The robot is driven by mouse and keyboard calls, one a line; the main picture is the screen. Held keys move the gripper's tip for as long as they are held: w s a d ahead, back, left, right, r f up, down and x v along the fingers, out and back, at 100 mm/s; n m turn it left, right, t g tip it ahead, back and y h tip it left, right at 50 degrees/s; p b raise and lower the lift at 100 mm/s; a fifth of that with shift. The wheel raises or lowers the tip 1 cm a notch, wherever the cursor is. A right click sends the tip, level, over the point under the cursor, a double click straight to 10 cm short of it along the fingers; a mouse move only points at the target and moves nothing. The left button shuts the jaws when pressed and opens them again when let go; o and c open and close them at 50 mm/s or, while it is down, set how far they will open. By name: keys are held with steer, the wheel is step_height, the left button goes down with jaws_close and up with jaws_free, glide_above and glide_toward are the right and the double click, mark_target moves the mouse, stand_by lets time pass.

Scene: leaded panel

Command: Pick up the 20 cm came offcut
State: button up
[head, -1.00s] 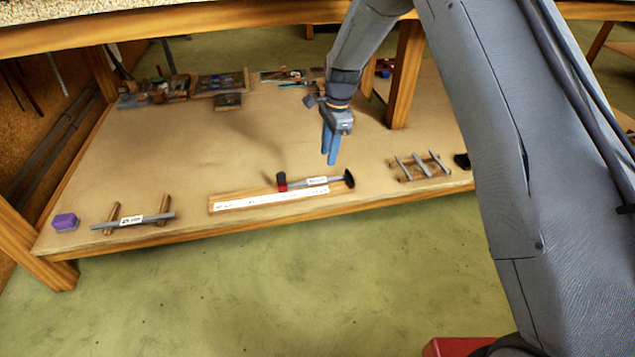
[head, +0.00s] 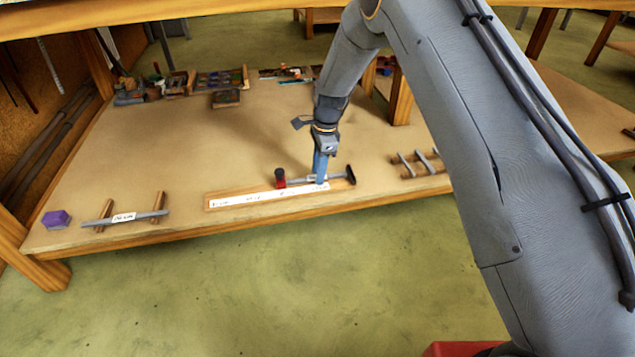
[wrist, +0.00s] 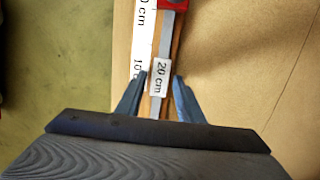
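The 20 cm came offcut (wrist: 164,45) is a thin grey strip with a white "20 cm" label. It lies along a wooden board beside a white printed scale (head: 243,200) on the low shelf. Its upper end in the wrist view runs to a red block (wrist: 176,4); in the head view this is a red and black piece (head: 280,179). A black round piece (head: 350,174) stands at the other end. My gripper (head: 321,184) is down over the strip, pointing downward. Its two blue fingers (wrist: 160,80) stand apart, one each side of the label, with visible gaps.
A longer grey strip with a label (head: 123,217) rests on two wooden bars at left, beside a purple block (head: 57,219). Several short strips lie on a small rack (head: 417,163) at right. Trays (head: 222,79) stand at the back. The shelf's middle is clear.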

steer(key=shift+f, duration=0.15)
steer(key=shift+c, duration=0.2)
jaws_close()
